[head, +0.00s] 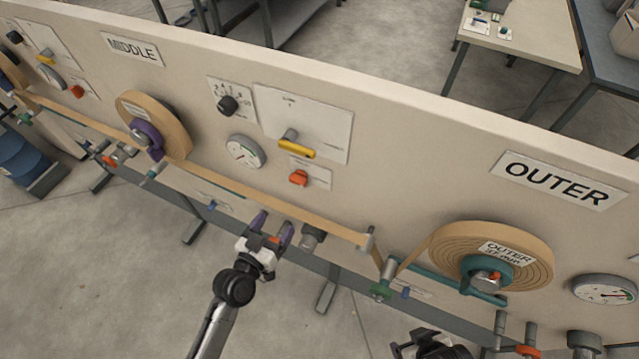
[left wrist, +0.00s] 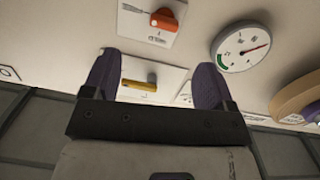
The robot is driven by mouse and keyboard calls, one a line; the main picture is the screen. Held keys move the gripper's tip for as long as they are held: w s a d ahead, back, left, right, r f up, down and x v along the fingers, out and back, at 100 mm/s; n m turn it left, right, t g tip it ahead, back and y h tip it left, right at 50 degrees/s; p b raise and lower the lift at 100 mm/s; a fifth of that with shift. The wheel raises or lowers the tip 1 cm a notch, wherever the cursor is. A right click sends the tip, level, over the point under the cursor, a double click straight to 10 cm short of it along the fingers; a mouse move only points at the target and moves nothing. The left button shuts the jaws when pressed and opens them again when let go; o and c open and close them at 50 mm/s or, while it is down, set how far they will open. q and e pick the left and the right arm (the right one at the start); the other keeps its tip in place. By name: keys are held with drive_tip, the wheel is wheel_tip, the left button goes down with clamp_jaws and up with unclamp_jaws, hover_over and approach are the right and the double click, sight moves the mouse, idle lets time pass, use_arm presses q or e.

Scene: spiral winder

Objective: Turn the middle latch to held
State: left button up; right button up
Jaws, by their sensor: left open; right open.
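In the middle section, right of the gauge, a yellow lever (head: 296,149) lies nearly level on a white plate. An orange handle (head: 299,178) sits just below it on a small plate. I cannot read the print well enough to tell which of them is the latch. My left gripper (head: 272,226) is open and below both in the head view. In the left wrist view, the yellow lever (left wrist: 138,85) shows between the spread purple fingers (left wrist: 155,75), apart from them, and the orange handle (left wrist: 165,18) is above. My right gripper (head: 430,346) is open at the bottom edge, partly cut off.
A round gauge (head: 245,151) and a black knob (head: 229,104) are left of the lever. The tan middle roll (head: 163,122) stands further left. A tan band (head: 280,206) runs along the panel near my left gripper. The outer roll (head: 520,250) is at right.

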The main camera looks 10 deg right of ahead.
sight(296, 184)
use_arm(q)
drive_tip(key=shift+m+t, duration=0.3)
drive_tip(key=shift+t, duration=0.1)
drive_tip(key=x, duration=0.8)
drive_tip(key=b+x, duration=0.1)
drive_tip(key=x, duration=0.3)
drive_tip(key=shift+w+a+r, duration=0.2)
drive_tip(key=shift+w+r, duration=0.15)
drive_tip(key=shift+w, duration=0.15)
drive_tip(key=shift+w+d, duration=0.35)
drive_tip(key=shift+w, duration=0.15)
use_arm(e)
drive_tip(key=shift+f, duration=0.55)
use_arm(q)
drive_tip(key=shift+c, duration=0.4)
use_arm(e)
drive_tip(key=shift+a, duration=0.1)
use_arm(q)
drive_tip(key=c, duration=0.9)
drive_tip(key=shift+o, duration=0.3)
